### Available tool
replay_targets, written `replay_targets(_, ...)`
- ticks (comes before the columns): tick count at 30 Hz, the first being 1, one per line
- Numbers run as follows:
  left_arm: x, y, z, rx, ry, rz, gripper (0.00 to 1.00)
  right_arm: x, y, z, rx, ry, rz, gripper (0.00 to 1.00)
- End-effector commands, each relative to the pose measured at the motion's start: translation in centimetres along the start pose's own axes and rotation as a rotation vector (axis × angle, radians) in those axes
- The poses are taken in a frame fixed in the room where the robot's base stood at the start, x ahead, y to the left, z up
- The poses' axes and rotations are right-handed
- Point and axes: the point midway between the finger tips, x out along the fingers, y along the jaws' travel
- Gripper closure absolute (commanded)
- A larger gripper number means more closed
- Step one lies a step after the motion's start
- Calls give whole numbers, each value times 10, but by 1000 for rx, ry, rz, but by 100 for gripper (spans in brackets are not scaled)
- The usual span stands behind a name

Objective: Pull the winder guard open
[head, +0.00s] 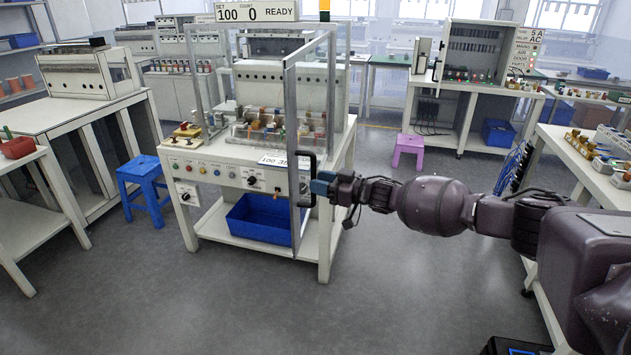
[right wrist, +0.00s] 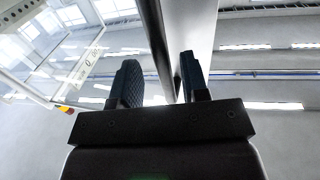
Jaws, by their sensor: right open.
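The winder guard (head: 291,120) is a clear panel in a grey metal frame on the front of the winder (head: 270,172). It stands at an angle, its near edge swung out toward me past the bench front. Its dark upright handle (head: 306,190) is on the near edge. My right gripper (head: 318,187) is at the handle. In the right wrist view, the open fingers (right wrist: 162,85) stand either side of the dark handle bar (right wrist: 152,35), with the metal frame (right wrist: 190,25) just beyond. Contact cannot be told. My left gripper is out of view.
A blue bin (head: 262,220) sits on the shelf under the winder. A blue stool (head: 144,185) stands to its left and a pink stool (head: 408,148) behind to the right. A bench (head: 590,170) runs along the right. The grey floor in front is clear.

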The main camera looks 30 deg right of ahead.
Motion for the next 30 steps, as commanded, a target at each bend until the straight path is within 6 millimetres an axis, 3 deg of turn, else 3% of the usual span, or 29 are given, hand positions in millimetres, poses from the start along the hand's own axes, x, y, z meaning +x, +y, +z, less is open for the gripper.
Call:
replay_targets(9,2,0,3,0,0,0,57,-59,1,1,0,-2,3,59)
replay_targets(15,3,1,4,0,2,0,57,-82,1,-1,0,0,2,59)
replay_targets(30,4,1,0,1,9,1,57,-88,1,-2,0,2,2,59)
